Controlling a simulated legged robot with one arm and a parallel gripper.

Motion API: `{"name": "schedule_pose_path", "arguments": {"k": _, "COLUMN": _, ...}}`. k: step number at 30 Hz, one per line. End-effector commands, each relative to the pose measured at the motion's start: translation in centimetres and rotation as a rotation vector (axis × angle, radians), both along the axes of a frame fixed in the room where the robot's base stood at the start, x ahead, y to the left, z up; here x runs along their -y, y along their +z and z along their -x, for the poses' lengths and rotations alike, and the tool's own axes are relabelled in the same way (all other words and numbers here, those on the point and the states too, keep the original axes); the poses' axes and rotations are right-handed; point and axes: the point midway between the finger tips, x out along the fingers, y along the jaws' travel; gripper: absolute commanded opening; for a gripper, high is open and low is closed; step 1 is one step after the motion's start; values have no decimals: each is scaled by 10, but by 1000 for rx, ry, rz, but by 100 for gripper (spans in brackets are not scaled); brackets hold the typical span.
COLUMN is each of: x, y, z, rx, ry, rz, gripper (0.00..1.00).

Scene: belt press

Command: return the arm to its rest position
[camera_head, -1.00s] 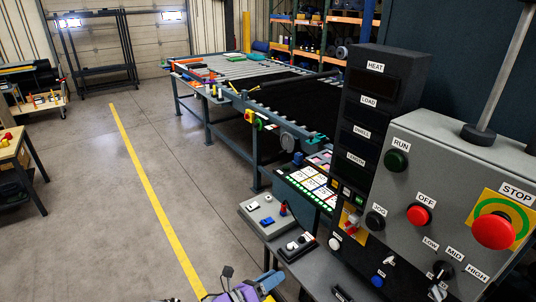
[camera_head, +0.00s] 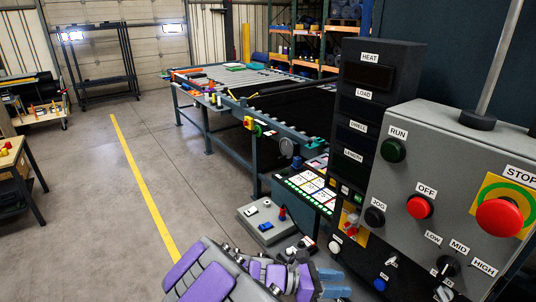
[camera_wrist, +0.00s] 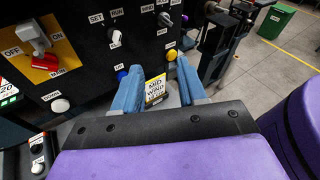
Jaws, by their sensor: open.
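My gripper (camera_head: 345,283) is at the bottom of the head view, in front of the lower part of the control station. My purple and grey arm reaches to it from the lower left. In the wrist view, the two blue fingers of my gripper (camera_wrist: 158,64) stand apart with nothing held between them. A yellow and white label (camera_wrist: 155,90) shows in the gap, beyond the fingers. The fingertips are close to the dark switch panel (camera_wrist: 90,62); I cannot tell whether they touch it.
The grey control box (camera_head: 455,170) with a red stop button (camera_head: 499,217) stands at the right. A grey button pedestal (camera_head: 262,228) is just beyond my gripper. The long belt table (camera_head: 205,135) runs behind. Open floor (camera_head: 95,235) lies to the left.

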Motion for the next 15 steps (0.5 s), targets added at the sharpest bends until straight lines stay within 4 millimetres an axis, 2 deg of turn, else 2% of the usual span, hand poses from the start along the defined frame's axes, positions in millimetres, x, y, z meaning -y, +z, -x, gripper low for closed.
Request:
{"name": "schedule_pose_path", "arguments": {"k": 1, "x": 13, "y": 0, "z": 12, "rx": 57, "ry": -69, "rz": -42, "gripper": 42}}
{"name": "schedule_pose_path", "arguments": {"k": 6, "x": 38, "y": 2, "z": 56, "rx": 233, "ry": -289, "rz": -168, "gripper": 42}}
{"name": "schedule_pose_path", "arguments": {"k": 11, "x": 54, "y": -3, "z": 99, "rx": 399, "ry": -494, "rz": -287, "gripper": 42}}
{"name": "schedule_pose_path", "arguments": {"k": 15, "x": 58, "y": -12, "z": 135, "rx": 532, "ry": -673, "rz": -388, "gripper": 42}}
